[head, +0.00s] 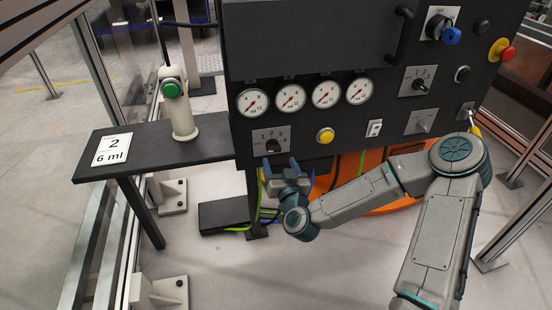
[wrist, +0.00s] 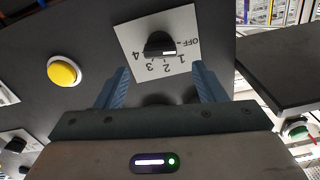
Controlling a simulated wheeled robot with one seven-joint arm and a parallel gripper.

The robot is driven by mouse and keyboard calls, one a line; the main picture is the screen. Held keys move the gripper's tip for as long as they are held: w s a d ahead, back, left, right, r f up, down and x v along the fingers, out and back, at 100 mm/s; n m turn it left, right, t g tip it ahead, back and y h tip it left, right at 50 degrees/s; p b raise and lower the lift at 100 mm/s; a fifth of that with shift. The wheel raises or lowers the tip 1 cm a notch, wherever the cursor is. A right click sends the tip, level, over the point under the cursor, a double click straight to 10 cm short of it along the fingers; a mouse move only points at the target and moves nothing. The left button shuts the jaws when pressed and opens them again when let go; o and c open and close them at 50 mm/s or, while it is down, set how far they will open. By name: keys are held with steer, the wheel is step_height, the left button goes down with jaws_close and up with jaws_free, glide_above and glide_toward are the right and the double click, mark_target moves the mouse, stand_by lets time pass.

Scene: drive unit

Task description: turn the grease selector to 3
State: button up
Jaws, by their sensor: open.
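The numbered selector has a pale plate (head: 284,133) at the lower left of the dark panel, with a black knob (head: 273,146). In the wrist view the plate (wrist: 128,37) appears upside down, marked OFF, 1, 2, 3 and 4. Its black knob (wrist: 158,43) carries a short white mark; I cannot tell surely which label it points to. My gripper (head: 283,168) is just below and in front of this selector. In the wrist view my gripper (wrist: 159,72) is open and empty, its blue fingers apart, with the knob beyond the gap between the fingertips, not gripped.
A yellow button (head: 325,136) sits right of the selector, below several gauges (head: 290,98). A dark shelf (head: 205,152) at left bears a pale post with a green button (head: 171,89) and a card reading 2, 6 ml (head: 112,150). Another selector (head: 418,81) is farther right.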

mark_target(275, 151)
steer(key=shift+b+x, duration=0.65)
steer(key=shift+x, duration=2.1)
steer(key=c, duration=1)
